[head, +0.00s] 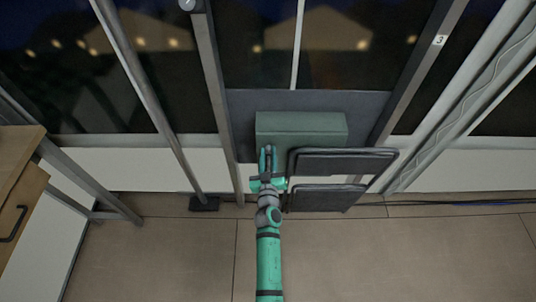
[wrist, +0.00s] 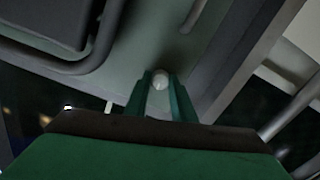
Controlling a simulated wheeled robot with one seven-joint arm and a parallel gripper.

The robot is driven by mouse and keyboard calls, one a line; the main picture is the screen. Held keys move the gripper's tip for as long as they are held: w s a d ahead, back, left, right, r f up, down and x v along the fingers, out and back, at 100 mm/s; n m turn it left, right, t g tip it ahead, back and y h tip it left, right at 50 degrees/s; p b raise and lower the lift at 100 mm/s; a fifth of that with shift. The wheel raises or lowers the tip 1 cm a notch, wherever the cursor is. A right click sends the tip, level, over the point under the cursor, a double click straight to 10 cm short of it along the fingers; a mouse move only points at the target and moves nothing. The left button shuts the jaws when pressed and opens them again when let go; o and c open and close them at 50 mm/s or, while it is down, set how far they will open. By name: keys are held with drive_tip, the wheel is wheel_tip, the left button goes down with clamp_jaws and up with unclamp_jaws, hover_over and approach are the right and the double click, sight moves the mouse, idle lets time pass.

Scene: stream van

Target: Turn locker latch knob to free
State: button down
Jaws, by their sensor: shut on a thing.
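The locker (head: 300,125) is a grey-green box mounted low on the dark panel between the window posts. My green gripper (head: 267,152) reaches up to the left part of its front. In the wrist view, a small pale round latch knob (wrist: 160,79) stands out from the green locker face. The two fingertips of my gripper (wrist: 161,84) are on either side of the knob and shut on it. The knob's turn angle cannot be read. In the head view my gripper hides the knob.
Dark padded panels with rounded frames (head: 343,161) stand close to the right of my gripper; one also shows at upper left in the wrist view (wrist: 55,22). A metal post (head: 150,85) rises at left. A wooden drawer unit (head: 18,190) stands at far left. The floor in front is clear.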

drive_tip(key=n, duration=0.4)
drive_tip(key=shift+n, duration=0.3)
drive_tip(key=n, duration=0.4)
drive_tip(key=shift+f+n, duration=0.15)
drive_tip(key=shift+n, duration=0.15)
drive_tip(key=n, duration=0.4)
drive_tip(key=shift+s, duration=0.15)
drive_tip(key=shift+a+n, duration=0.1)
drive_tip(key=shift+n, duration=1.9)
drive_tip(key=c, duration=1.5)
unclamp_jaws()
drive_tip(key=shift+a, duration=0.1)
